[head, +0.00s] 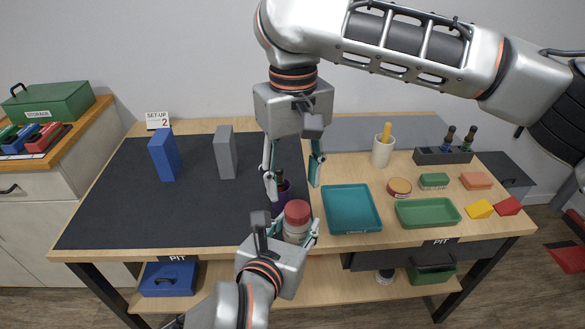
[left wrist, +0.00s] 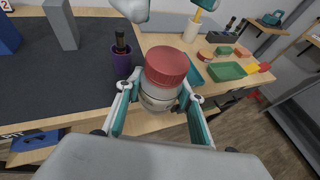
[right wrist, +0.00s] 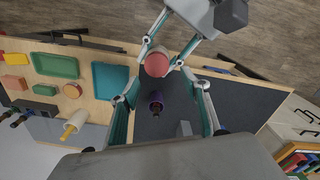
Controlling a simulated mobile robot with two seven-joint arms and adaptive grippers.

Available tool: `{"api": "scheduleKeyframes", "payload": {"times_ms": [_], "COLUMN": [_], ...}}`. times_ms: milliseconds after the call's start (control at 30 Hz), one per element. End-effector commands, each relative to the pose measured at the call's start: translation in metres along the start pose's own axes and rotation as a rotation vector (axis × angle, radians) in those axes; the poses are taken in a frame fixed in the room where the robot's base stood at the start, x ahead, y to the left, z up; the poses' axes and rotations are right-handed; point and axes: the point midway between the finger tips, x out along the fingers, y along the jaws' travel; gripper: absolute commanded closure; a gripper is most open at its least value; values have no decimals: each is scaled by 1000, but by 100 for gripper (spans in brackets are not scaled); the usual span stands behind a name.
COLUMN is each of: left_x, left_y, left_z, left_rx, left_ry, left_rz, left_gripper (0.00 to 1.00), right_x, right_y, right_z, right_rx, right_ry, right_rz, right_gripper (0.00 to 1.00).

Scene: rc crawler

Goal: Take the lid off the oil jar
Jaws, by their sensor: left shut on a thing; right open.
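The oil jar (head: 296,232) is a pale, whitish jar, upright, with a red lid (head: 297,209) on top. It is at the front of the table, near the right edge of the dark mat. My left gripper (head: 290,228) is shut around the jar's body below the lid. The left wrist view shows the red lid (left wrist: 165,67) uncovered above the fingers and the jar body (left wrist: 158,98) between them. My right gripper (head: 292,185) is open and points down behind the jar, with nothing between its fingers. The right wrist view shows the lid (right wrist: 156,63) from above.
A purple cup (left wrist: 122,63) with a dark-handled tool stands just behind the jar, below my right gripper. A teal tray (head: 352,222) is close on the right, a green tray (head: 428,223) beyond it.

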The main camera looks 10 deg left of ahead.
Motion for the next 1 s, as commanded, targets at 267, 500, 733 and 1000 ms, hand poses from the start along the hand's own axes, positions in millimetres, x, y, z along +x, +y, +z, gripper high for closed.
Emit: {"api": "scheduleKeyframes", "payload": {"times_ms": [267, 500, 733, 1000], "left_x": [0, 0, 0, 0], "left_y": [0, 0, 0, 0], "left_z": [0, 1, 1, 1], "left_rx": [0, 0, 0, 0], "left_ry": [-1, -1, -1, -2], "left_rz": [0, 0, 0, -1], "left_gripper": [100, 100, 100, 100], "right_x": [42, 58, 59, 59], "right_y": [-1, 0, 0, -2], "right_z": [0, 0, 0, 0], "right_rx": [-2, -1, -1, -2], "right_ry": [-2, 1, 2, 1], "right_rz": [-5, -2, -2, -5], "right_gripper": [53, 53, 53, 93]}}
